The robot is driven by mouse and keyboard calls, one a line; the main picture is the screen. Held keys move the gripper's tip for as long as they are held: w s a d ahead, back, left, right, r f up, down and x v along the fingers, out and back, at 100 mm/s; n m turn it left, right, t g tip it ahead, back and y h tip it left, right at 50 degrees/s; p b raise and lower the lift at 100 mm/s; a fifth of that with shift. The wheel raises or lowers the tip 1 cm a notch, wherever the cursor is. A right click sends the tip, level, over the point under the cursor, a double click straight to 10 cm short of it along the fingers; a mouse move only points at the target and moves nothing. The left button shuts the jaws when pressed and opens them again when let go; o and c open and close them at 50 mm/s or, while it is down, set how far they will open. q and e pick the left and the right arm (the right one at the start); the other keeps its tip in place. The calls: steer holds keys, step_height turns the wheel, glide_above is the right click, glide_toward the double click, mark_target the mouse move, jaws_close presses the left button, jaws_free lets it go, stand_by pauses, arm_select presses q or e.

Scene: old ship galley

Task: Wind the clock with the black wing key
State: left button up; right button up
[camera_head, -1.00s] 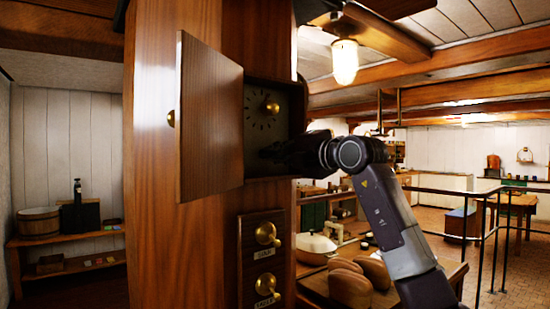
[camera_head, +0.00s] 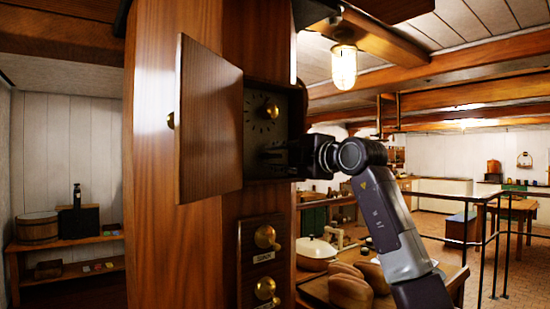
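The clock's dark face (camera_head: 256,125) sits in a recess in the wooden column, with a brass knob-like piece (camera_head: 271,110) on it and marks around it. The wooden clock door (camera_head: 210,120) stands open to the left. My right gripper (camera_head: 270,157) reaches into the recess from the right, at the lower part of the clock. Its dark fingers blend into the dark recess, so I cannot tell whether they are open or shut. I cannot make out the black wing key; it may be hidden at the fingers. My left gripper is not in view.
Below the clock are two brass knobs on plates (camera_head: 265,237). A railing (camera_head: 480,240) is further right. A shelf with a wooden tub (camera_head: 37,228) is at the left.

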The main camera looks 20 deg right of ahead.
steer(key=shift+s+d+b, duration=0.1)
steer(key=shift+s+b, duration=0.15)
steer(key=shift+b, duration=0.15)
steer(key=b+v, duration=0.3)
steer(key=v, duration=0.1)
steer(key=shift+s+d+f, duration=0.1)
steer(key=shift+s, duration=0.2)
steer(key=shift+s+d, duration=0.1)
steer(key=shift+s, duration=0.25)
